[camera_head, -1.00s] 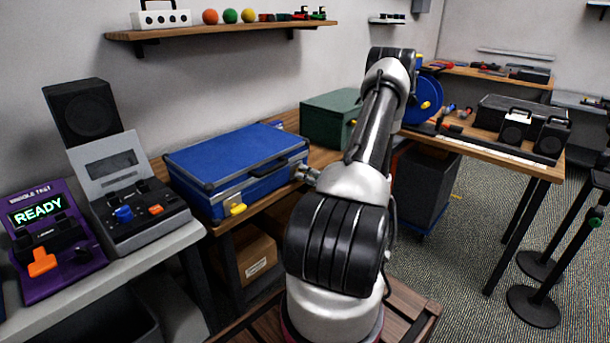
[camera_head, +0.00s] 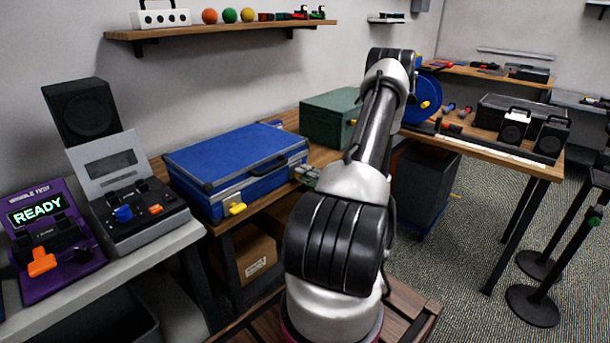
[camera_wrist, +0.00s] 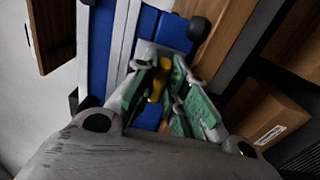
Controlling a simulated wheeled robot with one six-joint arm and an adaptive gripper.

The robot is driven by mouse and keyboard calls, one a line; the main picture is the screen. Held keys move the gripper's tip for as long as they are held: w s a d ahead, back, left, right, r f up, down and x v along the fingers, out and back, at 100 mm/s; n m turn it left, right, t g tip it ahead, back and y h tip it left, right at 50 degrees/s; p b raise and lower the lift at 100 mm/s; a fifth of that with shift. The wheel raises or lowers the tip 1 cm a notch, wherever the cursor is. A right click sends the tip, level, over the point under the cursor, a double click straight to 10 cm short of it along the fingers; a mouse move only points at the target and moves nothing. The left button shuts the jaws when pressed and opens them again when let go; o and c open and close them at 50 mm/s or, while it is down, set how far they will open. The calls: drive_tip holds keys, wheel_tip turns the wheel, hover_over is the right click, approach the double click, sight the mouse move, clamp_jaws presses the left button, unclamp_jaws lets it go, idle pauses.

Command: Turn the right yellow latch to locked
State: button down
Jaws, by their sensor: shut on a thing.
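A blue case (camera_head: 235,160) with grey edging lies shut on the wooden bench, and its left yellow latch (camera_head: 237,209) shows on its front. The right yellow latch is hidden in the head view. In the wrist view, the right yellow latch (camera_wrist: 157,84) sits between the green-padded fingers of my gripper (camera_wrist: 160,72), which is shut on it against the blue case (camera_wrist: 177,32). In the head view, my gripper (camera_head: 306,174) is at the case's front right, partly covered by my arm. I cannot tell the latch's exact angle.
The case's dark handle (camera_head: 268,165) sticks out beside my gripper. A green box (camera_head: 330,118) stands behind to the right. A grey device (camera_head: 130,212) stands to the left. A cardboard box (camera_head: 257,257) is below the bench.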

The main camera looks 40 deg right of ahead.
drive_tip(key=shift+m, duration=0.3)
drive_tip(key=c, duration=1.4)
unclamp_jaws()
drive_tip(key=shift+c, duration=0.2)
drive_tip(key=shift+s, duration=0.15)
drive_tip(key=s+d, duration=0.1)
drive_tip(key=s, duration=1)
drive_tip(key=shift+s, duration=0.35)
